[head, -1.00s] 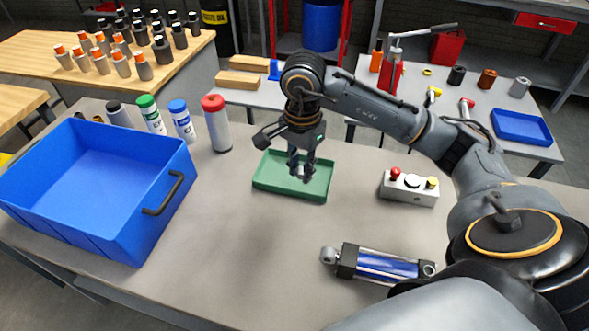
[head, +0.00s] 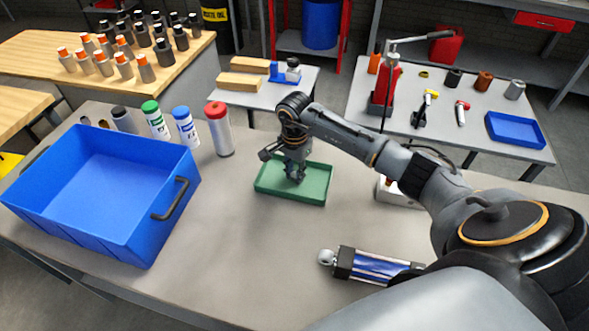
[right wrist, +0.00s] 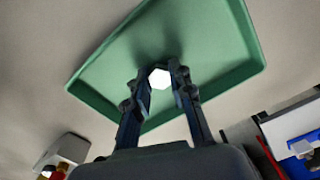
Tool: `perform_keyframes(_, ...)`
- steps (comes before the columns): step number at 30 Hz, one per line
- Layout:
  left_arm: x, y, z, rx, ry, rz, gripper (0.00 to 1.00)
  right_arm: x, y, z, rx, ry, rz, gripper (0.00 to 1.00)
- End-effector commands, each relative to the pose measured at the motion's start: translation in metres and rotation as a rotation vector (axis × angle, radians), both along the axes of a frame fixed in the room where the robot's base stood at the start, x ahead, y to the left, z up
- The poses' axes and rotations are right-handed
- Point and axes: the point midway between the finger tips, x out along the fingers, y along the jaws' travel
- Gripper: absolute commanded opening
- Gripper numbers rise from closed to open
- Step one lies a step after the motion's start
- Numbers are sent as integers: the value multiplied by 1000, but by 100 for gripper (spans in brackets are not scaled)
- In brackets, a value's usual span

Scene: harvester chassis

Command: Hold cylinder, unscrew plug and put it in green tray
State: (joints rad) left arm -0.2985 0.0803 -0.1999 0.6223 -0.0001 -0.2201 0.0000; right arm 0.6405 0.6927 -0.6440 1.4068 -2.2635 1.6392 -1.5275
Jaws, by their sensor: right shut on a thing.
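The green tray (head: 319,185) lies on the grey table. It also fills the middle of the right wrist view (right wrist: 215,65). My right gripper (head: 295,178) is low over the tray, fingers pointing down. In the right wrist view the gripper (right wrist: 161,78) is shut on a small, bright white hexagonal piece, the plug (right wrist: 159,79). Whether the plug touches the tray floor I cannot tell. The blue cylinder (head: 378,267) with a black end block lies on the table nearer to me; its right end is partly hidden by my arm. My left gripper is not in view.
A large blue bin (head: 110,185) stands at the left. Several bottles, including a red-capped one (head: 220,132), stand behind it. A grey button box (head: 395,192) at the right is partly hidden by my arm. The table between bin and cylinder is clear.

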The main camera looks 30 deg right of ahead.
Motion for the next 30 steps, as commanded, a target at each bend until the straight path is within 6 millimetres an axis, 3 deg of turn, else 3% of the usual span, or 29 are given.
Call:
perform_keyframes(9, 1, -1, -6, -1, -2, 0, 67, 0, 0, -5, 0, -1, 1, 0)
perform_keyframes(10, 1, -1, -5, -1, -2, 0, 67, 0, 0, -4, 0, -1, 1, 26)
perform_keyframes(13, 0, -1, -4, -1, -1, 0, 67, 0, 0, -3, 1, -1, 0, 45)
perform_keyframes(23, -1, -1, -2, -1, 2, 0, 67, 0, 0, -1, 1, -1, 0, 45)
perform_keyframes(26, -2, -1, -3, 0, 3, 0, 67, 1, 0, 5, 0, -3, 0, 45)
perform_keyframes(30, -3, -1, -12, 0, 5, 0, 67, 2, -1, 29, 0, -9, 1, 45)
